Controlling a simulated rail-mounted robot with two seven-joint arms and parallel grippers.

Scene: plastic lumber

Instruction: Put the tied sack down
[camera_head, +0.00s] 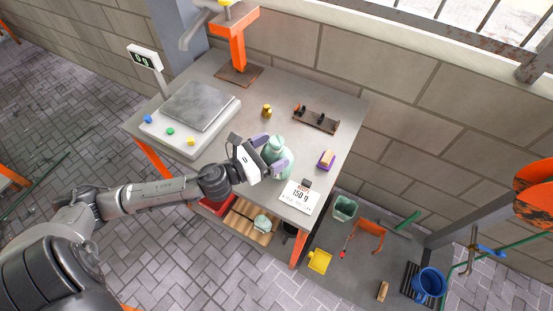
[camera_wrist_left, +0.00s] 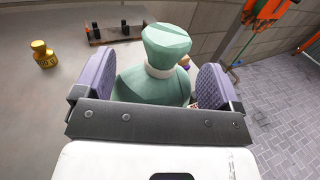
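The tied sack (camera_head: 275,148) is pale green with a gathered top and a light band round its neck. It stands upright at the front part of the grey workbench (camera_head: 240,200); whether its base touches the top is hidden. My left gripper (camera_head: 268,155) reaches over the bench with its two purple-grey fingers on either side of the sack. In the left wrist view the sack (camera_wrist_left: 150,85) fills most of the space between the widely spread fingers. A thin gap shows beside the right finger, so the gripper looks open around it. My right gripper is not in view.
A scale (camera_head: 195,112) stands left on the bench. Below are a wooden pallet (camera_head: 240,222) and a blue bucket (camera_head: 429,283).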

